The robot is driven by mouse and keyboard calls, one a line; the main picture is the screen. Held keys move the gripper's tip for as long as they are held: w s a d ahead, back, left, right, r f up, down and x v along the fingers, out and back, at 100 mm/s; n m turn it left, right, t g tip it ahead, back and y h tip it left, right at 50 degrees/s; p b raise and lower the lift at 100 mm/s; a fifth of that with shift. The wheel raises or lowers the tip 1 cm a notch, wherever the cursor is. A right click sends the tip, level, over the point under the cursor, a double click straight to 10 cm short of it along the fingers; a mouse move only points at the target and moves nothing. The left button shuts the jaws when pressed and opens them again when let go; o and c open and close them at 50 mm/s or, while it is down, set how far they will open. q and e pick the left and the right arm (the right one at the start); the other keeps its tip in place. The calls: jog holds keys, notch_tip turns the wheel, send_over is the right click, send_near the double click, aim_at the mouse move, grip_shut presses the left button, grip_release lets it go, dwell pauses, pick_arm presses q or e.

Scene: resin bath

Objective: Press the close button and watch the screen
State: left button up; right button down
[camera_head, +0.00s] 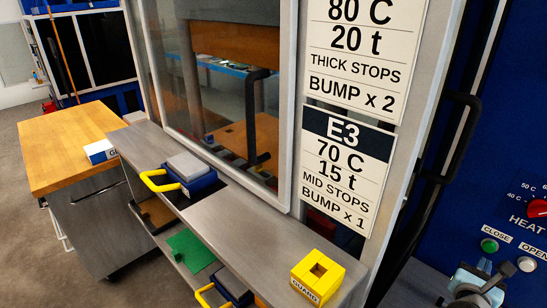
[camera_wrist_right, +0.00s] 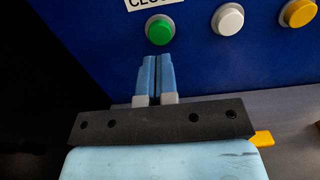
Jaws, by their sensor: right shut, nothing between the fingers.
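The green close button (camera_head: 489,245) sits under a CLOSE label on the blue panel at the right of the head view. It also shows in the right wrist view (camera_wrist_right: 159,30), where its label is partly cut off. My right gripper (camera_wrist_right: 157,58) is shut and empty, its blue fingertips just below the green button in that view. I cannot tell whether they touch it. In the head view the gripper (camera_head: 492,270) is at the lower right, close below the button. My left gripper is not in view. I see no lit screen in either view.
A white open button (camera_head: 526,264) sits right of the green one, with a yellow button (camera_wrist_right: 299,13) beyond. A red heat knob (camera_head: 538,208) is above. A black handle (camera_head: 462,130) stands left of the panel. A yellow GUARD block (camera_head: 318,277) sits on the grey ledge.

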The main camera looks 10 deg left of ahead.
dwell(0.6)
jog(key=shift+p+x, duration=0.5)
jog(key=shift+x, duration=2.2)
jog(key=p, duration=0.1)
send_near(489, 248)
jog(key=shift+x, duration=1.3)
jog(key=shift+f, duration=0.15)
dwell(2.1)
